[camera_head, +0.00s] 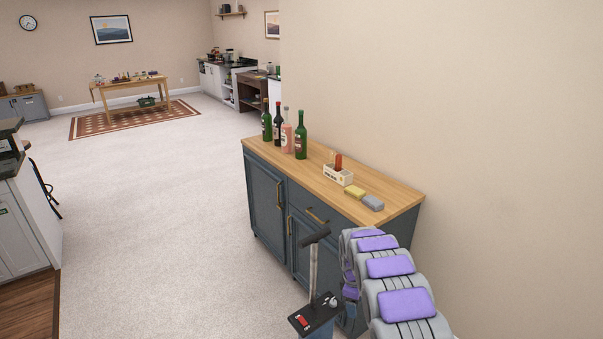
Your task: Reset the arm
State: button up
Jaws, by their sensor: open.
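My arm (390,268) shows at the lower right as a curved row of grey links with purple pads. It rises in front of the near end of the blue cabinet (267,205) and bends down at its far end. I cannot make out my gripper or its fingertips. Nothing is seen held by the arm.
The cabinet's wooden top (398,194) holds several bottles (286,136), a small white caddy (337,175), a yellow sponge (354,191) and a grey block (372,202). A wall stands close on the right. Open carpet (165,220) lies left. A counter (30,225) stands far left.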

jog(key=s+d+r+m, duration=0.1)
jog(key=s+r+m, duration=0.6)
jog(key=s+r, duration=1.55)
jog(key=s+a+r+m, duration=0.2)
jog(key=s+r+m, duration=0.1)
jog(key=s, duration=1)
jog(key=s+a+r+m+g+y, duration=0.1)
jog(key=s+a+r+m, duration=0.1)
jog(key=s, duration=1.2)
jog(key=shift+s+a+r+m, duration=0.2)
jog(key=shift+r+m, duration=0.2)
jog(key=shift+r, duration=0.15)
jog(key=shift+f, duration=0.1)
